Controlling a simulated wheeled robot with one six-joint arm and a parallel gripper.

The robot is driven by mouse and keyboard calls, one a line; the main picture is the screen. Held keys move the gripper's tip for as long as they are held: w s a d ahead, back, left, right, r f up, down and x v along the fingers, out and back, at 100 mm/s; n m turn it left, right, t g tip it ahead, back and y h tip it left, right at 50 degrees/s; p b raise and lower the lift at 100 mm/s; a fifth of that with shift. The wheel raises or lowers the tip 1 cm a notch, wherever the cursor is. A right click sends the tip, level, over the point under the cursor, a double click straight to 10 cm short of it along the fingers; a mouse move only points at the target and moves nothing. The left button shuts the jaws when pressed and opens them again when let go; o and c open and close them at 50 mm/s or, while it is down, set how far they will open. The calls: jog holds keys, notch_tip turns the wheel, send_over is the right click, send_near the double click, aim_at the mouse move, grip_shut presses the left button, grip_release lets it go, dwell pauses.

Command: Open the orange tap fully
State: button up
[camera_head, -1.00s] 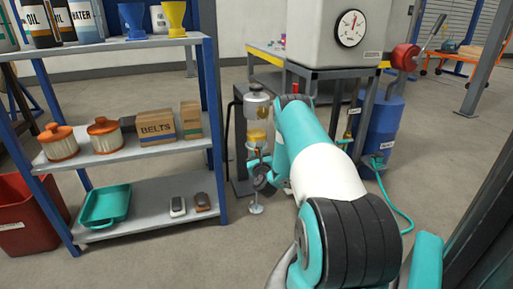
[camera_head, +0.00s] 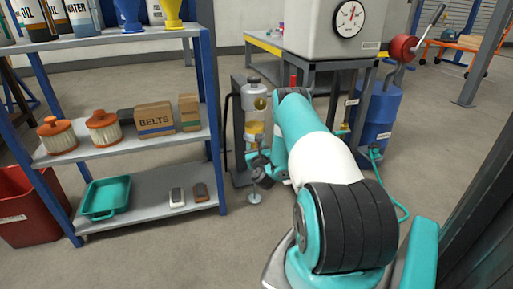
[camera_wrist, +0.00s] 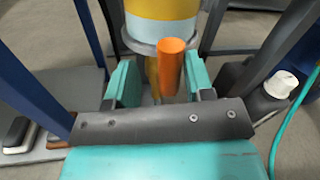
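The orange tap (camera_wrist: 171,66) shows in the wrist view as a short upright-looking handle below a vessel with yellow and pale bands (camera_wrist: 165,22). My gripper (camera_wrist: 160,84) is open, with one teal finger on each side of the tap. The tap sits nearer the right finger, and a gap shows on its left. I cannot tell whether the right finger touches it. In the head view the clear vessel with yellow liquid (camera_head: 254,117) stands right of the shelf, with my gripper (camera_head: 262,166) below it. The tap is not distinguishable there.
A blue-framed shelf (camera_head: 150,190) with boxes and filters stands close on the left. A machine with a dial (camera_head: 330,25) stands behind on a dark frame. A blue drum (camera_head: 380,118) and green hose (camera_head: 400,205) are to the right. Floor in front is clear.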

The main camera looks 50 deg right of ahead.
jog(key=shift+f+b, duration=0.15)
jog(key=shift+b, duration=0.65)
jog(key=b+v, duration=0.6)
jog(key=v, duration=0.6)
